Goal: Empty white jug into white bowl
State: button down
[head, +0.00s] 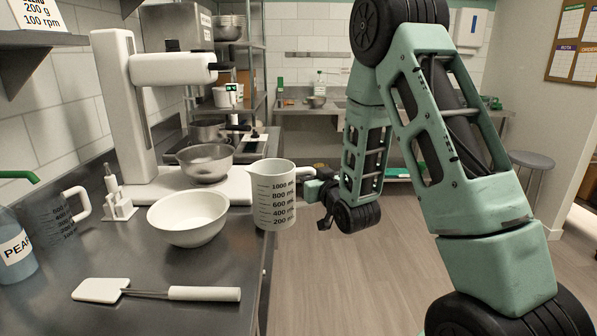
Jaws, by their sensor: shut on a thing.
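The white jug (272,196) with black millilitre marks is upright at the counter's right edge. Its handle points right, toward my arm. My gripper (315,186) is shut on the jug's handle; the fingertips are partly hidden. The white bowl (189,217) stands on the counter just left of the jug, with a small gap between them. The inside of the bowl that shows looks empty. The jug's contents are hidden. I cannot tell whether the jug's base touches the counter.
A white stand mixer (122,110) with a metal bowl (205,162) stands behind. A white spatula (203,293) lies in front of the bowl. A clear jug (62,215) and a blue bottle (14,250) are at the left. Open floor lies right of the counter.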

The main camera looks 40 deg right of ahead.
jog(key=shift+w+a+r+n+p, duration=0.2)
jog(key=shift+a+r+n+p, duration=0.35)
jog(key=shift+p, duration=0.4)
jog(key=shift+w+a+r+n+p, duration=0.15)
jog(key=shift+a+r+n+p, duration=0.2)
jog(key=shift+r+p, duration=0.5)
jog(key=shift+w+a+r+n+p, duration=0.2)
jog(key=shift+a+r+n+p, duration=0.25)
jog(key=shift+p, duration=0.6)
jog(key=shift+r, duration=0.15)
jog(key=w+a+r+n+g+p, duration=0.1)
jog(key=w+a+r+n+p, duration=0.1)
jog(key=a+r+n+p, duration=0.1)
jog(key=shift+a+r, duration=0.3)
jog(key=shift+a, duration=0.5)
jog(key=shift+a+r+n, duration=0.1)
jog(key=shift+n, duration=0.15)
jog(key=a, duration=0.1)
jog(key=w+a+r+n+p, duration=0.1)
jog(key=shift+w+a+n+g, duration=0.15)
jog(key=shift+a+n+g, duration=0.15)
jog(key=shift+a, duration=0.1)
